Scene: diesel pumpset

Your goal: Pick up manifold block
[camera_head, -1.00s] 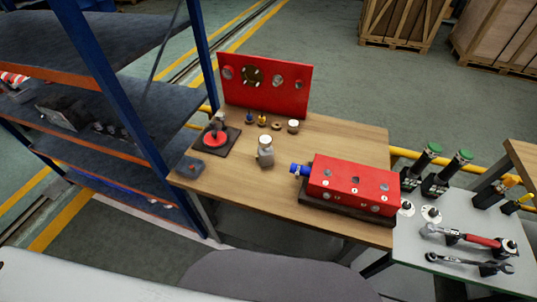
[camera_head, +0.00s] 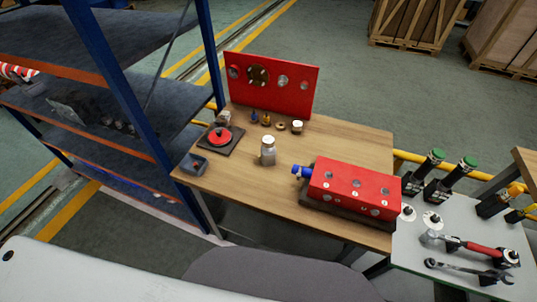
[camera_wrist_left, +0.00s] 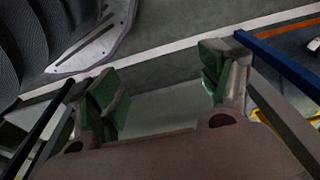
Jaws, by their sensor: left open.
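A long red block with round ports on its top and front, which looks like the manifold block (camera_head: 352,186), lies on a dark base on the wooden table. A blue fitting (camera_head: 299,171) sticks out of its left end. Neither gripper shows in the head view. In the left wrist view my left gripper (camera_wrist_left: 165,82) is open and empty, its green-padded fingers wide apart above the floor. The block is not in that view. My right gripper is out of sight.
The wooden table (camera_head: 240,180) also holds a small jar (camera_head: 267,150), a red disc on a dark plate (camera_head: 220,137), small fittings and an upright red panel (camera_head: 272,83). A blue-post shelf (camera_head: 130,110) stands left. A grey tool table (camera_head: 455,235) with wrenches stands right.

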